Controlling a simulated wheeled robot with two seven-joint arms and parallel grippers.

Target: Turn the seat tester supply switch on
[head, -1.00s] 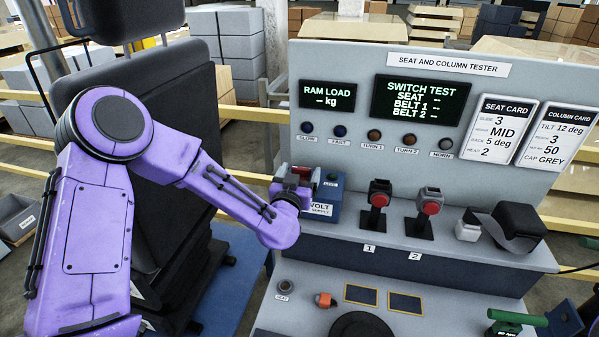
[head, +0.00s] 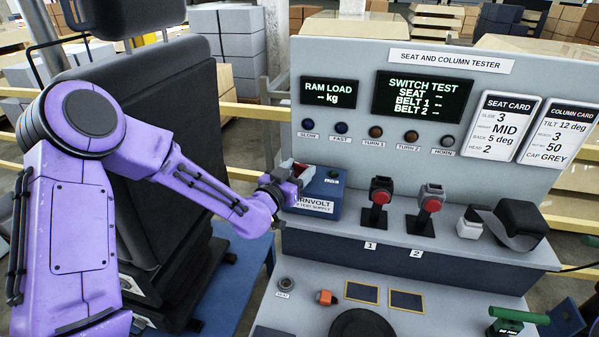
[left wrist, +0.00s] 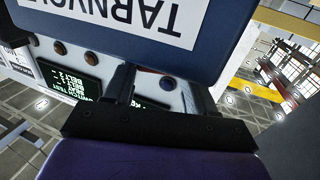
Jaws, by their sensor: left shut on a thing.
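The seat tester supply is a blue box (head: 322,190) with a white label, at the left end of the tester's ledge. My left gripper (head: 290,180) is at the box's left top, beside a small red part (head: 301,169). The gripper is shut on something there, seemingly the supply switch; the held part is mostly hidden. In the left wrist view the box (left wrist: 205,60) is very close, its label upside down, and the two fingers (left wrist: 160,95) stand apart at its edge. The screens (head: 421,98) show dashes for readings. My right gripper is out of view.
Two stands with red buttons (head: 380,197) (head: 430,204) and a black cap-like part (head: 515,222) stand to the right on the ledge. A black seat (head: 160,130) is behind my left arm. A green handle (head: 517,316) is at the lower right.

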